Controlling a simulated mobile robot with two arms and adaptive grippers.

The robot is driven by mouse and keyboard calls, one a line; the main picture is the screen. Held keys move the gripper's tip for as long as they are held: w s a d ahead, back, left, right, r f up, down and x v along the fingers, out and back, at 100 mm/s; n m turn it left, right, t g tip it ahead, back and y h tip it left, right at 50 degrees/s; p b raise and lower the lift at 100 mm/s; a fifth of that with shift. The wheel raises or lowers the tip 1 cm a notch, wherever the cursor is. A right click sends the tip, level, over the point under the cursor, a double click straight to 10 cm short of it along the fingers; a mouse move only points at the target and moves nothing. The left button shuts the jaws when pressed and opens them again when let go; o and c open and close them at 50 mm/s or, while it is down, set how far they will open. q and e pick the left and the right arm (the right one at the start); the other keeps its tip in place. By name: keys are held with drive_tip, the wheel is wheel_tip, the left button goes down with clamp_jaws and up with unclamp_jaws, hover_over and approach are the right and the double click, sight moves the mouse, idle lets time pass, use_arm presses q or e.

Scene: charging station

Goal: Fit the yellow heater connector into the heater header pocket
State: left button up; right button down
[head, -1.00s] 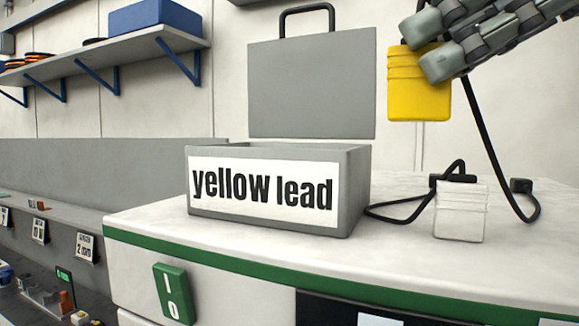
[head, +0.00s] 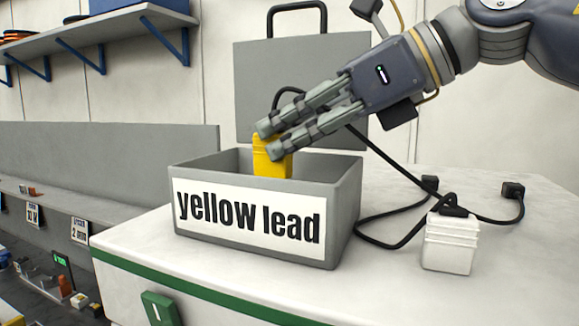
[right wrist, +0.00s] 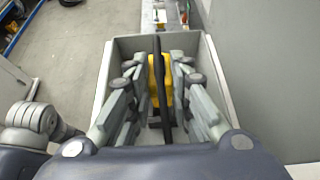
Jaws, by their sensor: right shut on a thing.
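The yellow connector (head: 270,158) is held by my right gripper (head: 270,138) at the grey box's opening. Its lower part is hidden behind the front wall of the box. The grey box (head: 345,205) is open on top and has a white label reading "yellow lead". In the right wrist view the fingers of my right gripper (right wrist: 160,85) are closed on both sides of the yellow connector (right wrist: 155,65), above the box interior (right wrist: 125,45). A black cable runs from the connector. Whether it touches the box floor is hidden. My left gripper is not in view.
A white connector (head: 450,242) stands on the white worktop (head: 400,285) right of the box, with black cables around it. A raised grey lid (head: 300,80) is behind the box. A green switch plate (head: 162,308) is on the front. Shelves (head: 90,30) are at left.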

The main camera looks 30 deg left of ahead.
sight(290, 171)
drive_tip(key=shift+a+f+p, duration=0.1)
drive_tip(key=shift+f+p, duration=0.5)
drive_tip(key=shift+f, duration=1.65)
drive_tip(key=shift+f, duration=0.2)
drive_tip(key=c, duration=1.9)
unclamp_jaws()
drive_tip(key=o, duration=0.5)
drive_tip(key=shift+c, duration=0.2)
